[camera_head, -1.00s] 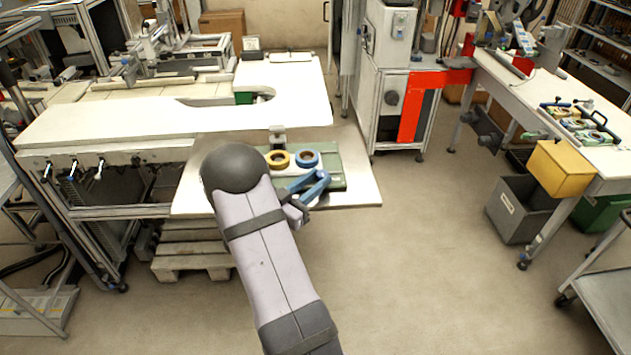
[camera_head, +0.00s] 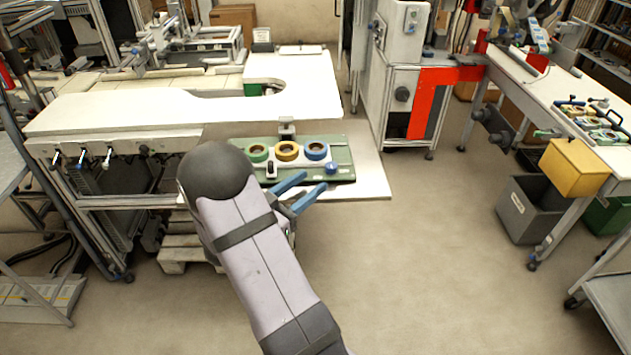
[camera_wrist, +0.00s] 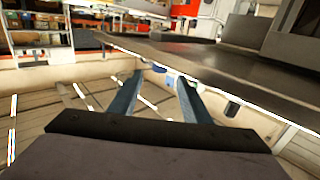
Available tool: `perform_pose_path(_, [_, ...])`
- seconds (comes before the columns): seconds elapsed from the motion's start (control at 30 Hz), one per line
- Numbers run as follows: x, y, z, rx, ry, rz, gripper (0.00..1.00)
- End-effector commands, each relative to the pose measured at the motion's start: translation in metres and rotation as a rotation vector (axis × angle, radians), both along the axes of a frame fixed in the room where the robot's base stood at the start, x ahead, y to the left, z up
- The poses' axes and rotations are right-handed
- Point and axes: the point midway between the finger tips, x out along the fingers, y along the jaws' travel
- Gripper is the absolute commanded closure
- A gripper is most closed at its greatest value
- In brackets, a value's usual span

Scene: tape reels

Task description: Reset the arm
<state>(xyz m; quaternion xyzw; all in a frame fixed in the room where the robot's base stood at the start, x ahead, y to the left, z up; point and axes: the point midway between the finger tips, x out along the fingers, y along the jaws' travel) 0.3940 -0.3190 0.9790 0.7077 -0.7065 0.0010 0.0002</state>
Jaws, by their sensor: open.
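My gripper (camera_head: 306,192) has blue fingers that stand apart with nothing between them. In the wrist view my gripper (camera_wrist: 158,88) is open beside a dark table edge. A green reel (camera_head: 258,153), a yellow reel (camera_head: 287,151) and a blue reel (camera_head: 316,151) lie in a row on the board. My arm hides part of the board's left side.
A machine with a red panel (camera_head: 424,105) stands behind to the right. A yellow bin (camera_head: 572,168) hangs at the right bench. The floor in front is clear.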

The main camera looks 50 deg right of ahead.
Motion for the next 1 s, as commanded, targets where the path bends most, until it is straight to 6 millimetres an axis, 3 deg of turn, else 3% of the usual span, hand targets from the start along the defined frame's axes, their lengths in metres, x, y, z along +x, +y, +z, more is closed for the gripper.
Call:
perform_pose_path(0.17, [0.000,0.008,0.000,0.001,0.001,0.000,0.56])
perform_pose_path(0.67, [0.002,0.008,0.003,0.008,-0.009,0.013,0.56])
perform_pose_path(0.83, [0.020,0.006,0.021,0.066,-0.069,0.112,0.56])
perform_pose_path(1.0, [0.054,0.014,0.054,0.191,-0.162,0.322,0.56])
